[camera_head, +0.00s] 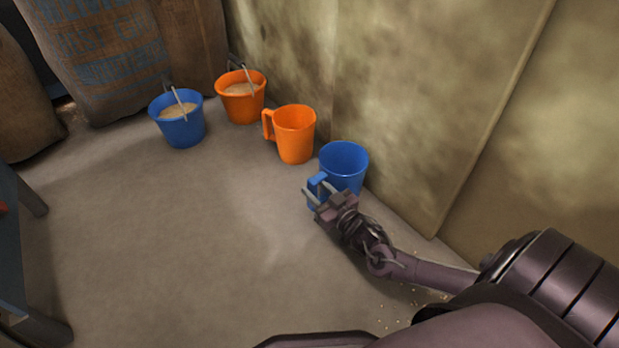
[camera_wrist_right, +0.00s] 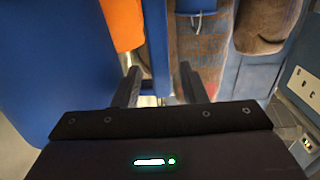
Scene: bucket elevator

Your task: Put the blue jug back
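The blue jug (camera_head: 344,165) stands upright on the floor by the wall, its handle (camera_head: 317,181) toward the left. My right gripper (camera_head: 318,191) is at the handle side of the jug and partly covers its lower part. In the right wrist view the jug's blue body (camera_wrist_right: 60,60) fills the left. A blue upright strip, apparently the handle (camera_wrist_right: 156,45), shows between my spread right fingers (camera_wrist_right: 160,88), with gaps on both sides. My left gripper is not in view.
An orange jug (camera_head: 295,135) stands just beyond the blue one. Farther back are an orange bucket (camera_head: 241,104) and a blue bucket (camera_head: 183,131), both holding grain. Sacks (camera_head: 105,60) stand at the back left. A blue frame (camera_head: 12,250) is at the left edge. The middle floor is clear.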

